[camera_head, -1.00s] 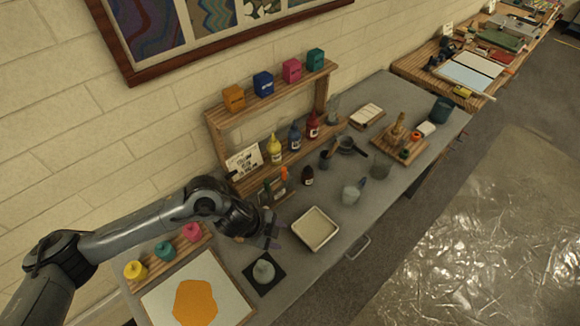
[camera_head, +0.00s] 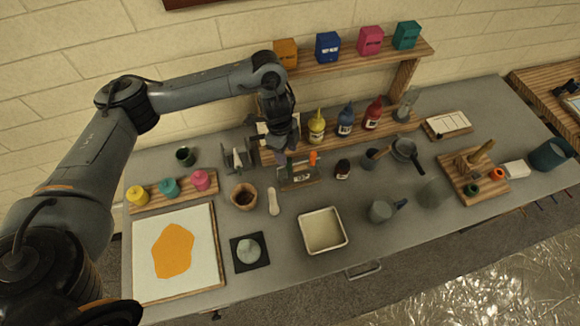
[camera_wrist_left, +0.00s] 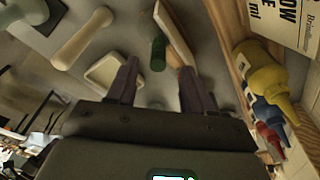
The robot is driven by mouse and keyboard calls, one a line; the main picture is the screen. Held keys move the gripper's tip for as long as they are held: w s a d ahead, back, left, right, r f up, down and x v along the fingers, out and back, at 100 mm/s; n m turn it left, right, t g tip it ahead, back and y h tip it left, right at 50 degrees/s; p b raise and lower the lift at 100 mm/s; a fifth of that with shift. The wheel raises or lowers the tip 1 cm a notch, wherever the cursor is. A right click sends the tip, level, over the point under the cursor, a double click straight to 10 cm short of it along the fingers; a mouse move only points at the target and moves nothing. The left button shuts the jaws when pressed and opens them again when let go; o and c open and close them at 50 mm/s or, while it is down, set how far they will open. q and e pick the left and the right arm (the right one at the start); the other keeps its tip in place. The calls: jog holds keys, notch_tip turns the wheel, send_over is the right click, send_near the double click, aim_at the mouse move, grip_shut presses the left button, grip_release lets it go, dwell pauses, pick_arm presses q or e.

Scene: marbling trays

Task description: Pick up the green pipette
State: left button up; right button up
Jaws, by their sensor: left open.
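The green pipette shows as a dark green upright piece (camera_head: 290,168) at a small wooden rack (camera_head: 300,181), left of an orange-topped one (camera_head: 313,158). My left gripper (camera_head: 286,153) is above and just behind it, pointing down, and partly covers it. In the left wrist view, the green pipette (camera_wrist_left: 158,53) lies in the gap between the two open fingers of the left gripper (camera_wrist_left: 160,70), just past their tips. I cannot tell whether they touch it. My right gripper is not in view.
Yellow (camera_head: 316,128), blue (camera_head: 346,120) and red (camera_head: 373,114) bottles stand right of the gripper under the wooden shelf (camera_head: 350,61). A small dark bottle (camera_head: 343,169) stands right of the rack. A cream tray (camera_head: 323,231) and a brown pot (camera_head: 243,196) are nearby.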

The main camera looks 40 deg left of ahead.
aim_at(288, 160)
pick_arm(q)
jog(key=shift+d+f, duration=0.2)
jog(key=shift+f, duration=0.85)
jog(key=shift+d+f, duration=0.2)
jog(key=shift+f, duration=0.8)
jog(key=shift+d+f, duration=0.2)
jog(key=shift+f, duration=0.85)
jog(key=c, duration=0.7)
